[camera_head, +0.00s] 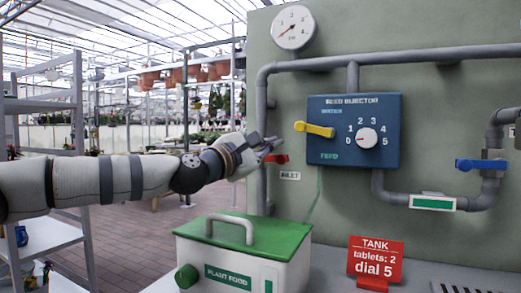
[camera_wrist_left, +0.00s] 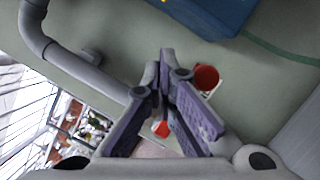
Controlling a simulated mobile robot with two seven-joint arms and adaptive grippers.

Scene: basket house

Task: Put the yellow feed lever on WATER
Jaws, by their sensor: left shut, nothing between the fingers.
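The yellow feed lever (camera_head: 314,129) is on the blue feed injector panel (camera_head: 385,110). Its handle points left and slightly up from its pivot, between the upper label, too blurred to read surely, and the FEED label (camera_head: 329,156) below. My left gripper (camera_head: 274,144) is shut and empty, left of and a little below the lever, apart from it in the head view. My right gripper is not in view.
A red handle (camera_head: 277,159) sits just below my left gripper, near a vertical grey pipe (camera_head: 262,115). A white dial (camera_head: 367,138) is right of the lever. A green-lidded plant food box (camera_head: 243,238) and red tank sign (camera_head: 376,258) stand below. A blue-handled valve (camera_head: 481,165) is at right.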

